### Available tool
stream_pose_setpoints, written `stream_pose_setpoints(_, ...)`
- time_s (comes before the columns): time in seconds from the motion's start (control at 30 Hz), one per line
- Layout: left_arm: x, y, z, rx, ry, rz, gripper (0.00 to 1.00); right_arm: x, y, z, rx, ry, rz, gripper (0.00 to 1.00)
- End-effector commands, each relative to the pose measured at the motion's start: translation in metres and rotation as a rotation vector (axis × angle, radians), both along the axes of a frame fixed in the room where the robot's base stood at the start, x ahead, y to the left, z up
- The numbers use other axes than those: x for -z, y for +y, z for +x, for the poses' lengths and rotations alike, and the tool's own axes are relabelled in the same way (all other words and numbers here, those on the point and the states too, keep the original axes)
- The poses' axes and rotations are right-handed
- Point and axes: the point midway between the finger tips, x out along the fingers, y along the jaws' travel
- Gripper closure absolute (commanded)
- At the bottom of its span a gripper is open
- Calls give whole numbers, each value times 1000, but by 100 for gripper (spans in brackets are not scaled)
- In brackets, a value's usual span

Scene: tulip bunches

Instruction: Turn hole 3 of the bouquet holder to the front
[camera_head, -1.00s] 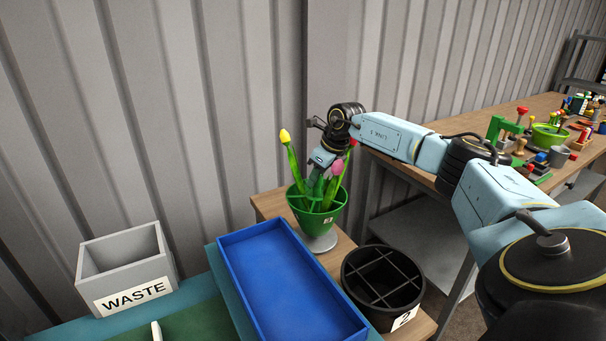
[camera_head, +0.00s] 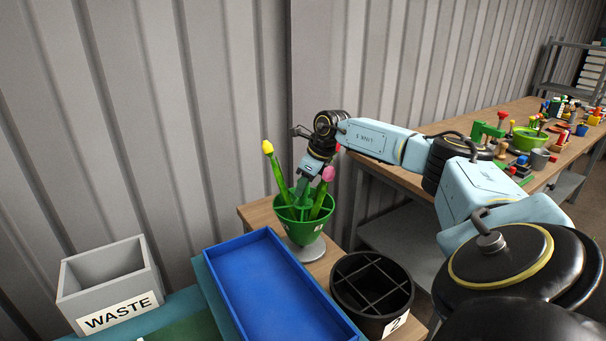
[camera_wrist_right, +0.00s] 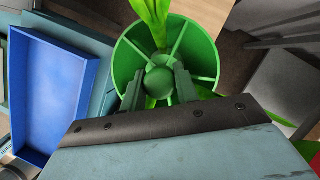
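The bouquet holder is a green bowl (camera_head: 290,213) on a pale round foot, split into wedge holes by ribs around a central knob (camera_wrist_right: 159,82). A small white number label (camera_head: 318,227) is on its front right, apparently a 3. A yellow tulip (camera_head: 267,148) leans out left, a pink one (camera_head: 328,174) stands right, and a red one (camera_head: 337,148) is partly hidden behind my arm. My right gripper (camera_head: 302,190) reaches down into the bowl from above. In the right wrist view its fingers (camera_wrist_right: 159,88) close on both sides of the knob. My left gripper is out of view.
A blue tray (camera_head: 213,262) lies in front left of the holder, beside a grey WASTE box (camera_head: 150,282). A black divided pot (camera_head: 337,297) labelled 2 stands front right. A wooden bench (camera_head: 452,122) with several small items is at right.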

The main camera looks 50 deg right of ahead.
Motion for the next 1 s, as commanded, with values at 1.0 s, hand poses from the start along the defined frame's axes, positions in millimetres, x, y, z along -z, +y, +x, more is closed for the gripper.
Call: stream_pose_setpoints(1.0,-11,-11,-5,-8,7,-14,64,-97,-11,-38,2,-4,-2,49)
